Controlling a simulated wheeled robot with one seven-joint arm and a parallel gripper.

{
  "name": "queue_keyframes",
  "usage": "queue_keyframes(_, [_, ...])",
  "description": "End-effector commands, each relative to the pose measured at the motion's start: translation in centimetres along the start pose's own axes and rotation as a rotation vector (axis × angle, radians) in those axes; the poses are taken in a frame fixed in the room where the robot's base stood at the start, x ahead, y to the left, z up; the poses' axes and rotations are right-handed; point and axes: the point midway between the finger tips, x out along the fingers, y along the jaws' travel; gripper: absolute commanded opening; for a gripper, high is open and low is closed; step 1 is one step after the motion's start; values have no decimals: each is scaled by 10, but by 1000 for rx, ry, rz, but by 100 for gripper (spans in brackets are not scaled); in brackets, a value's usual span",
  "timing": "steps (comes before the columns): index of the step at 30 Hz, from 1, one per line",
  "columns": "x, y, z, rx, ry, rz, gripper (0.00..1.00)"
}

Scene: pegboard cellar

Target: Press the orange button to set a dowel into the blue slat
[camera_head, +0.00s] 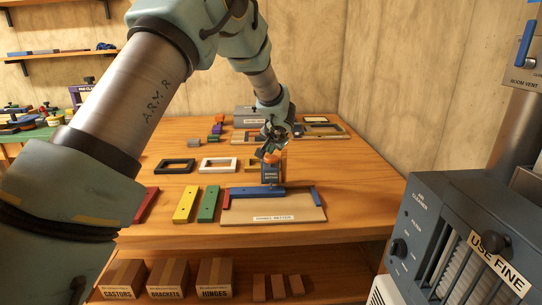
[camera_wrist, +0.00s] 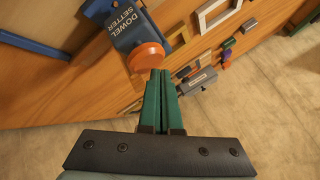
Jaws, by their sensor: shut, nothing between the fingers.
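The orange button (camera_head: 272,157) tops the blue dowel setter (camera_head: 271,173) on the wooden table. In the wrist view the orange button (camera_wrist: 146,56) is a round disc beside the label on the dowel setter (camera_wrist: 127,28). My gripper (camera_head: 271,149) is shut and empty, with green fingers. In the wrist view its fingertips (camera_wrist: 164,72) lie very close to the button's edge; I cannot tell whether they touch it. The blue slat (camera_head: 257,192) lies at the back of a tan board in front of the setter, and a blue bar also shows in the wrist view (camera_wrist: 35,44).
A yellow slat (camera_head: 185,204), a green slat (camera_head: 208,204) and a red slat (camera_head: 146,205) lie to the left. Black (camera_head: 175,166) and white (camera_head: 218,165) frames lie behind them. A grey air cleaner (camera_head: 445,240) stands at the right front.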

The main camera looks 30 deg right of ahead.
Motion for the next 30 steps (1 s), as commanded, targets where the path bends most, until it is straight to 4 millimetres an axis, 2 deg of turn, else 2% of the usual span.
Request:
queue_keyframes(14, [-6,-5,-5,-1,2,0,0])
queue_keyframes(30, [-39,-28,-29,-1,2,0,0])
